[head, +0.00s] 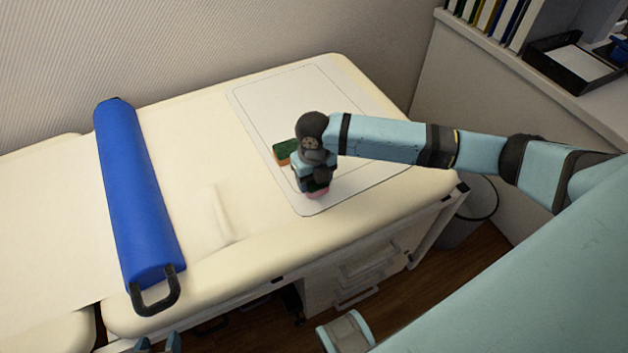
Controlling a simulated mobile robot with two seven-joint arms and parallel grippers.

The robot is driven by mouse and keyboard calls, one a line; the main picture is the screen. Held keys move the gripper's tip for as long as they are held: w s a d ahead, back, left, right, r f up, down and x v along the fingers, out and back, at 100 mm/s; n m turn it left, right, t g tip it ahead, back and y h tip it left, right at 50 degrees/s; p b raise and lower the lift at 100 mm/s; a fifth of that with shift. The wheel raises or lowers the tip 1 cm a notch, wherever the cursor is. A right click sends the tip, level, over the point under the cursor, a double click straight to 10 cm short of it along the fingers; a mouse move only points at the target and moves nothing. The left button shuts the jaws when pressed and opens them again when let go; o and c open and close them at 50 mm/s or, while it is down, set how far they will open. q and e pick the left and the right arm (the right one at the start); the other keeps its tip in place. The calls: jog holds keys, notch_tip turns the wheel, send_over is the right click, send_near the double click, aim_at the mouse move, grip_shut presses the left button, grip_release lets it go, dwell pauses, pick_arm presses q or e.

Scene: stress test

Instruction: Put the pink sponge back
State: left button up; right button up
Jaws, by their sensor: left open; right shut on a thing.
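The pink sponge (317,195) shows only as a small pink edge under my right gripper (316,187). My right gripper points down and is shut on it, over the front part of a white outlined mat (375,175). The wrist and fingers hide most of the sponge, and I cannot tell whether it touches the mat. A green and orange sponge (286,150) lies on the mat just behind and left of my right gripper, partly hidden by it. My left gripper (158,344) is open at the bottom edge, with only its fingertips showing.
The mat lies on a cream padded table (200,220). A blue bolster with a black handle (137,190) lies across the left part. At the right stand a counter with a black paper tray (570,62) and upright binders. The mat's back part is clear.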

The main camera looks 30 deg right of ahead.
jog(key=shift+f, duration=0.25)
pick_arm(q)
jog(key=shift+r, duration=0.1)
pick_arm(e)
jog(key=shift+f, duration=0.15)
jog(key=o, duration=0.8)
jog(key=shift+o, duration=0.2)
pick_arm(q)
jog(key=shift+r+p, duration=0.3)
jog(key=shift+p, duration=0.85)
pick_arm(e)
notch_tip(320, 180, up, 12)
jog(key=shift+r, duration=0.2)
pick_arm(q)
jog(key=shift+s, duration=0.1)
pick_arm(e)
jog(key=shift+f, duration=0.1)
